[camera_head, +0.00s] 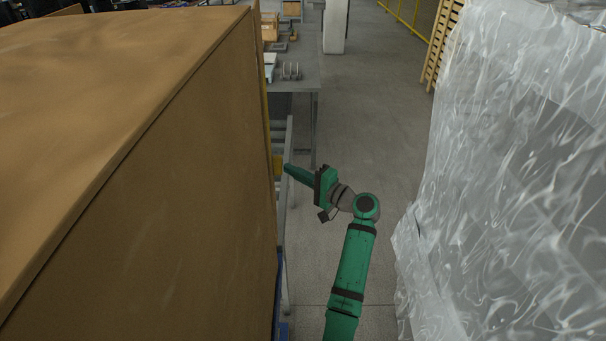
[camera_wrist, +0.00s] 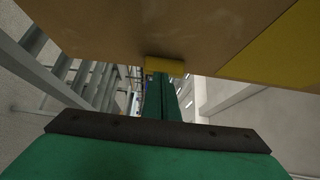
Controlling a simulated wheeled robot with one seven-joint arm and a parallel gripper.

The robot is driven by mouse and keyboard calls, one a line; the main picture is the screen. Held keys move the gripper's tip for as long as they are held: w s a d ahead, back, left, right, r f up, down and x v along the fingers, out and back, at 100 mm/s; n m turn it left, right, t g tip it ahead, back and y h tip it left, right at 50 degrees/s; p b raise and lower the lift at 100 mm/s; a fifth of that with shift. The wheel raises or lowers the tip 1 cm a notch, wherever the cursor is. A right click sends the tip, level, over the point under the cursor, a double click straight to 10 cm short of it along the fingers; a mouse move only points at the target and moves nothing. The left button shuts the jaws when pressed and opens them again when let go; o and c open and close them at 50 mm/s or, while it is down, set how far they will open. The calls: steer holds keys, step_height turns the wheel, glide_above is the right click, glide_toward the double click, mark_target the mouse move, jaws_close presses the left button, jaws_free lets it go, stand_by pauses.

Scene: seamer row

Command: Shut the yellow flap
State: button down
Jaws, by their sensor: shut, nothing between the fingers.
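The yellow flap shows only as a narrow yellow strip (camera_head: 265,105) along the far right edge of a big brown box in the head view; the box hides the rest. A small yellow piece (camera_head: 277,166) sticks out there, and my gripper (camera_head: 287,168) points left at it, shut and empty. In the wrist view a yellow area (camera_wrist: 284,48) borders a brown surface at the upper right. A small yellow block (camera_wrist: 164,67) is just beyond the tip of my shut gripper (camera_wrist: 162,88). I cannot tell whether they touch, or how far the flap stands open.
The big brown box (camera_head: 190,170) fills the left. A film-wrapped load (camera_head: 510,180) stands close on the right. A grey table (camera_head: 298,75) with small items and a roller frame (camera_wrist: 62,72) lie beyond the box. Grey floor (camera_head: 375,110) is clear ahead between them.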

mark_target(274, 169)
steer(key=a+n+g+y, duration=0.1)
steer(key=a+g, duration=0.1)
steer(key=a+n+g+y, duration=0.1)
steer(key=g, duration=0.1)
steer(key=w+a+n+g+y, duration=0.1)
steer(key=a+n, duration=0.1)
steer(key=shift+a+g, duration=0.3)
steer(key=shift+g, duration=0.1)
steer(key=s+a+n+g, duration=0.3)
steer(key=s+a+g, duration=0.2)
steer(key=s+a, duration=0.4)
steer(key=a, duration=0.4)
steer(key=shift+a+y, duration=0.2)
steer(key=shift+y, duration=0.1)
stand_by(0.3)
stand_by(0.4)
